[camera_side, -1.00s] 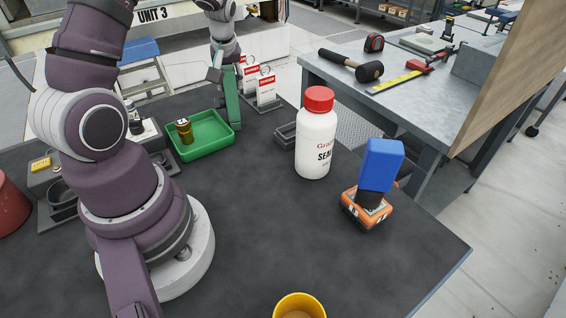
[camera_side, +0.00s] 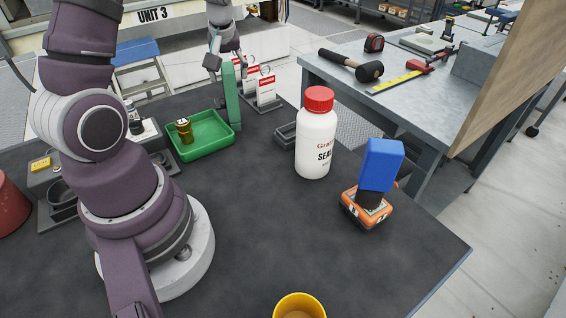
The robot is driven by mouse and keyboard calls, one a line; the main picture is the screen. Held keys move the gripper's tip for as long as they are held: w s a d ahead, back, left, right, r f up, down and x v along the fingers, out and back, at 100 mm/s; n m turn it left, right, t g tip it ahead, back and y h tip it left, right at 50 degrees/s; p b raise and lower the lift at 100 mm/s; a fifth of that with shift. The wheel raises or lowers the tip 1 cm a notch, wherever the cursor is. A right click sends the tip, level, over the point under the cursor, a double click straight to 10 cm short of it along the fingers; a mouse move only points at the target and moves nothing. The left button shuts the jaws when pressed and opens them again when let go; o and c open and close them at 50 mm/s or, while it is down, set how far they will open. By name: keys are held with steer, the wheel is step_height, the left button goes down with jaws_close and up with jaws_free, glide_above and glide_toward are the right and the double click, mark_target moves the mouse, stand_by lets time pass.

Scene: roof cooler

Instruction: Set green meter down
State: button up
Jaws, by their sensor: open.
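The green meter (camera_side: 231,98) is a tall, narrow green block. It stands upright on the dark bench, just behind the right corner of the green tray. My gripper (camera_side: 226,64) is open at the top end of the meter, with one finger to the left of it and the other partly hidden behind or beside it. I cannot tell whether a finger still touches the meter. The meter's face is not visible from this side.
The green tray (camera_side: 218,146) holds a small brass-coloured part (camera_side: 184,131). Red-and-white danger tags (camera_side: 266,88) stand right of the meter. A white bottle (camera_side: 316,145) and a blue-and-orange tool (camera_side: 380,165) stand further right.

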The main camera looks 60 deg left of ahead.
steer(key=v, duration=0.9)
steer(key=s+d+m+t+h, duration=0.2)
steer(key=d+m, duration=0.4)
steer(key=d, duration=0.3)
steer(key=s+d+m+t+h, duration=0.1)
steer(key=s+d+m+h, duration=0.1)
steer(key=s+d+m, duration=0.2)
steer(key=d+m, duration=0.3)
steer(key=d, duration=0.3)
steer(key=shift+s+r+m+t, duration=0.3)
steer(key=shift+s+r+t, duration=0.1)
